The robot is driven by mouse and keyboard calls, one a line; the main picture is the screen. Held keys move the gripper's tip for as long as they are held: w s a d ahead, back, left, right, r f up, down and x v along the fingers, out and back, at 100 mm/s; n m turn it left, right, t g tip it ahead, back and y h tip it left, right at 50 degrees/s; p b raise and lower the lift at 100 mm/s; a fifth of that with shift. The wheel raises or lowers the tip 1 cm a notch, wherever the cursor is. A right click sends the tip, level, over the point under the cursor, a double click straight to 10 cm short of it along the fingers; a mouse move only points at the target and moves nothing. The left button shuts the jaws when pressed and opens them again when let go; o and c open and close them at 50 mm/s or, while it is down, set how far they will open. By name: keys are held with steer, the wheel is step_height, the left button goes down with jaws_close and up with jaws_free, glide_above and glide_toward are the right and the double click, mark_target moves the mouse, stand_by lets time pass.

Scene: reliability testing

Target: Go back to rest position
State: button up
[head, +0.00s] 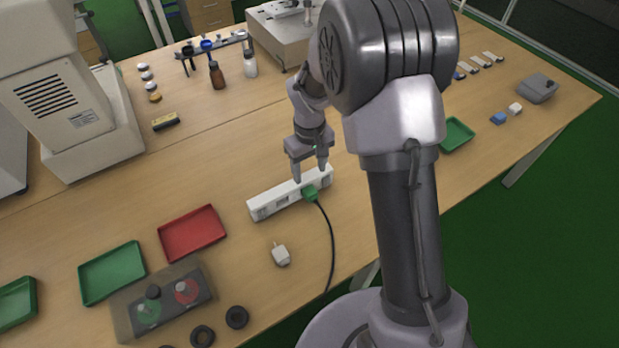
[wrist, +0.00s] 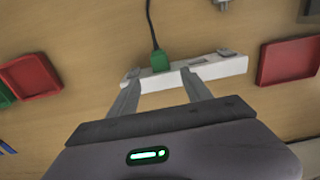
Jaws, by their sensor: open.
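A white power strip (head: 270,201) lies on the wooden table, below and in front of my gripper (head: 310,174). A green plug (head: 310,193) with a black cable sits at the strip, towards its right end; the cable runs over the table's front edge. In the wrist view, my gripper (wrist: 161,80) is open, with its two fingers spread and nothing between them. The strip (wrist: 222,68) and the green plug (wrist: 160,60) lie beyond the fingertips. I cannot tell whether the fingertips touch the strip. My arm hides part of the table in the head view.
A loose white plug (head: 281,254) lies in front of the strip. A red tray (head: 192,233), a green tray (head: 112,272) and a button box (head: 163,300) are at left. Bottles (head: 217,75) stand behind. A green tray (head: 457,134) is right of my arm.

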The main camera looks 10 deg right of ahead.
steer(key=s+r+m+t, duration=0.1)
steer(key=s+r, duration=0.2)
steer(key=r, duration=0.4)
steer(key=s+r+m+t+y, duration=0.1)
steer(key=s+r+m, duration=0.1)
steer(key=s+r, duration=0.35)
steer(key=s+r+m+t, duration=0.1)
steer(key=s+r, duration=0.1)
steer(key=r, duration=0.7)
steer(key=s+a+r+m+t, duration=0.1)
steer(key=s+m, duration=0.1)
steer(key=s, duration=0.4)
steer(key=s+a+r+m+t+y, duration=0.1)
steer(key=s+m, duration=0.1)
steer(key=s, duration=0.5)
steer(key=shift+s+a+r+t, duration=0.15)
steer(key=shift+r+t, duration=0.15)
steer(key=shift+t, duration=0.1)
